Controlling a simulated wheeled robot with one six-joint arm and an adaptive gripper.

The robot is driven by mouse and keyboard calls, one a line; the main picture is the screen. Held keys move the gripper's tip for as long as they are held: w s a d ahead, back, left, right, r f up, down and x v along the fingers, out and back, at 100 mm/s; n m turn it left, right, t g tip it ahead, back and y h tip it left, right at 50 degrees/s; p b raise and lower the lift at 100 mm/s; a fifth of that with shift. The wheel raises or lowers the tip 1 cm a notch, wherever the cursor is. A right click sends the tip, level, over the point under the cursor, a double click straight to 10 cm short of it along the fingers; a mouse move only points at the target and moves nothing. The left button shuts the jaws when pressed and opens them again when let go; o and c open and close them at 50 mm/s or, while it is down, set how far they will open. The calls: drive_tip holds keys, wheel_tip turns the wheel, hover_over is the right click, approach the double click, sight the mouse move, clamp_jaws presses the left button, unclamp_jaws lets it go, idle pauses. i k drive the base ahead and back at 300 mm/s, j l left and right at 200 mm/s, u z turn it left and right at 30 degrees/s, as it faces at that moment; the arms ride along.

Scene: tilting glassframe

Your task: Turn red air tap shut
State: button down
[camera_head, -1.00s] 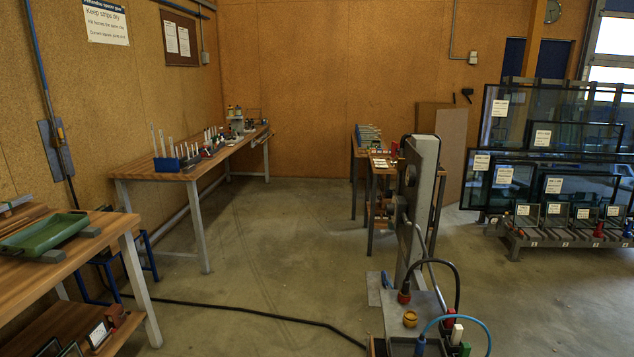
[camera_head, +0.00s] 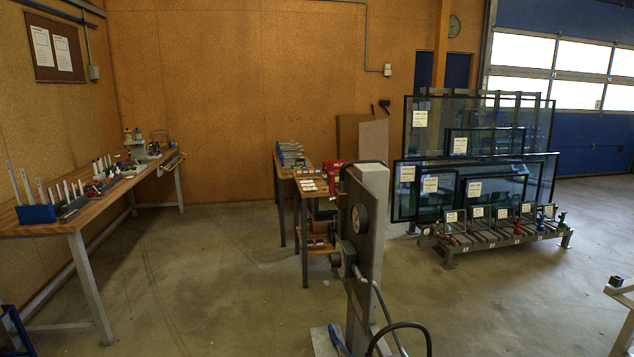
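I cannot make out a red air tap for certain in the head view. A small red object (camera_head: 517,227) stands at the low front of the glass rack (camera_head: 450,252) on the right, too small to tell what it is. A red box-like thing (camera_head: 335,172) sits on the narrow wooden table (camera_head: 312,186) in the middle. My gripper is not in view.
A long workbench (camera_head: 120,187) with a blue holder (camera_head: 37,213) and several small items runs along the left wall. Glass panes (camera_head: 480,125) lean on the rack. A table corner (camera_head: 622,295) shows at the right edge. Bare floor (camera_head: 215,265) lies between the workbench and the middle table.

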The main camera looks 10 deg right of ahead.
sight(332, 176)
drive_tip(key=i+j, duration=0.1)
drive_tip(key=j, duration=1.7)
drive_tip(key=i+j, duration=0.35)
drive_tip(key=i+j+z, duration=0.1)
drive_tip(key=i+j, duration=0.25)
drive_tip(key=j, duration=0.2)
